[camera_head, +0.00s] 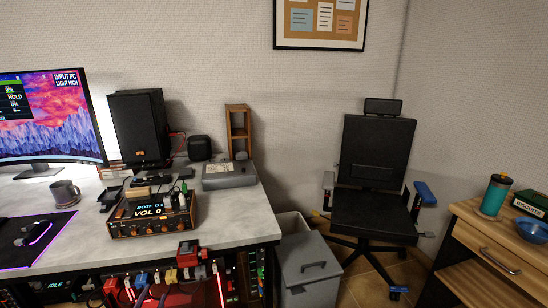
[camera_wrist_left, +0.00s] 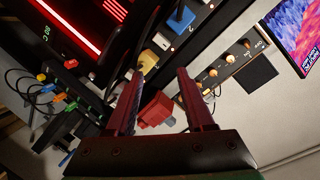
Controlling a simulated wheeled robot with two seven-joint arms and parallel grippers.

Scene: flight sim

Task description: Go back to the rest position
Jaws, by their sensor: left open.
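My left gripper (camera_wrist_left: 159,71) shows in the left wrist view as two dark red fingers, spread open. A red block-shaped plug with a grey end (camera_wrist_left: 155,111) shows between the fingers, closer to the left finger; I cannot tell whether it touches that finger. A red plug (camera_head: 187,251) also shows at the desk's front edge in the head view. My left gripper is hard to make out there, among the red parts and cables under the edge. My right gripper is in neither view.
The grey desk (camera_head: 225,215) holds a control box with knobs (camera_head: 150,215), a mug (camera_head: 64,192), a speaker (camera_head: 139,128) and a monitor (camera_head: 45,115). A bin (camera_head: 308,270), an office chair (camera_head: 372,205) and a wooden cabinet (camera_head: 475,240) stand to the right.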

